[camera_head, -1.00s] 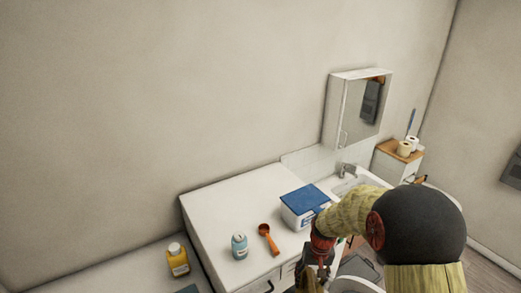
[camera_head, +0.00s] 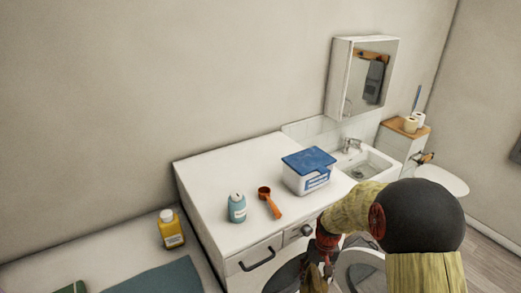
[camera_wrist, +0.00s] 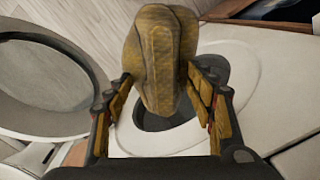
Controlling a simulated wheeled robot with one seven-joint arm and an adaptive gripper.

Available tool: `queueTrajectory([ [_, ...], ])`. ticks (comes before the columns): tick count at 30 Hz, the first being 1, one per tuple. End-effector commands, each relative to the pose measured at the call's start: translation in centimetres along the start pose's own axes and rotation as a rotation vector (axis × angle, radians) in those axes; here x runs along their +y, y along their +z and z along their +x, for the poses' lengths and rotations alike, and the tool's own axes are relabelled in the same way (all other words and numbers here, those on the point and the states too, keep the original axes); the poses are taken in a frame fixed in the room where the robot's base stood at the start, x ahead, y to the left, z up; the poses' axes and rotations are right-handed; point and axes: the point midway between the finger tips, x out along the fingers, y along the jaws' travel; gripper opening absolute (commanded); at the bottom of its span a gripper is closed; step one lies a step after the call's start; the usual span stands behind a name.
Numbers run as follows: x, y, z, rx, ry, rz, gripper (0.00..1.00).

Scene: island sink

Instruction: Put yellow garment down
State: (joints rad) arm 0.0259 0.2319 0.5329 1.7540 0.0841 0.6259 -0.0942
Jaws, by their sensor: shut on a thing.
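The yellow-brown garment (camera_wrist: 160,60) hangs bunched between the fingers of my gripper (camera_wrist: 163,100) in the wrist view. The gripper is shut on it. Behind the garment is the round opening of the white washing machine (camera_wrist: 243,85), partly hidden by the cloth. I cannot tell how far the garment is from the opening. In the head view my gripper (camera_head: 318,268) is in front of the washing machine (camera_head: 265,258), low in the picture. Only a small part of the garment shows there.
The round washer door (camera_head: 358,272) stands open on the right. It also shows in the wrist view (camera_wrist: 42,88). On the counter (camera_head: 215,175) are a blue bottle (camera_head: 237,209), an orange scoop (camera_head: 270,202) and a blue-lidded tub (camera_head: 308,172). A yellow bottle (camera_head: 170,230) stands left.

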Motion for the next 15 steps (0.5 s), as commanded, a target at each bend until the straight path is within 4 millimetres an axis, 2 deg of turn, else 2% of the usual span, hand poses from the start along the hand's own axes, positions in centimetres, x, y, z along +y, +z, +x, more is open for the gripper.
queueTrajectory([
  [1, 0.1, 0.0, 2.0, 0.0, 0.0, 0.0, 0.24],
  [6, 0.2, 0.0, 5.0, 0.0, 0.0, 0.0, 0.24],
  [10, 0.3, 0.0, 6.5, 0.001, 0.0, 0.0, 0.24],
  [15, 0.3, 0.0, 7.3, 0.001, 0.0, 0.0, 0.24],
])
